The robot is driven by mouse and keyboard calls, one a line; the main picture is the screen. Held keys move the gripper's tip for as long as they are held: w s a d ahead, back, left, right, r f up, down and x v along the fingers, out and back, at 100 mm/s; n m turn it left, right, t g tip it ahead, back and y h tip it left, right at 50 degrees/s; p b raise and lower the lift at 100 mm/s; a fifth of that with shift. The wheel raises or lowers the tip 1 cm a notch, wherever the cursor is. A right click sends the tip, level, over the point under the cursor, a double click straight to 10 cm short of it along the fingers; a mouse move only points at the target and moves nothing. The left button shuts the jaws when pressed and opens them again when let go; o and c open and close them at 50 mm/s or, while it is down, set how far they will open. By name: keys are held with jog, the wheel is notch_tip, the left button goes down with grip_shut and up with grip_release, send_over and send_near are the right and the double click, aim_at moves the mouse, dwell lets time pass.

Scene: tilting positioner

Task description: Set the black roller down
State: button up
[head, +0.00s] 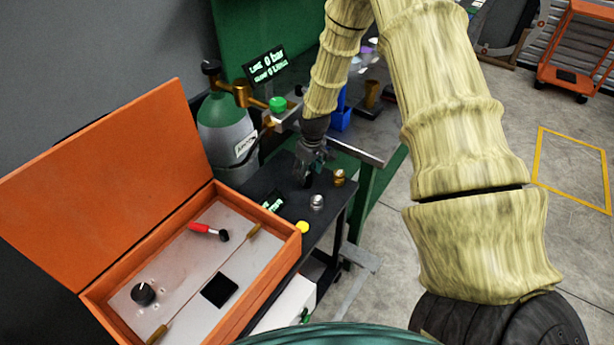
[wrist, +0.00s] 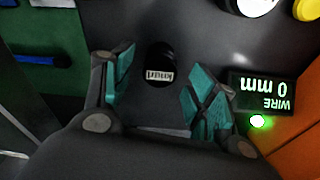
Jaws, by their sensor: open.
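The black roller (wrist: 160,65) stands on the dark bench top in the wrist view, with a white label on it that reads "knurl" upside down. My gripper (wrist: 162,88) is open, with its teal finger pads on either side of the roller and a visible gap to each. In the head view my gripper (head: 306,170) points down at the dark bench top (head: 272,180). The roller is hard to tell from the dark fingers there.
A silver roller (head: 317,201) and a brass roller (head: 339,178) stand close to my gripper. An open orange case (head: 285,262) is at the left, beside a green gas cylinder (head: 226,128).

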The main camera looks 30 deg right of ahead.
aim_at(310, 177)
notch_tip(310, 177, up, 9)
jog(key=s+b, duration=0.1)
jog(key=b, duration=0.1)
jog(key=shift+r, duration=0.2)
jog(key=shift+s+d, duration=0.1)
dwell(0.4)
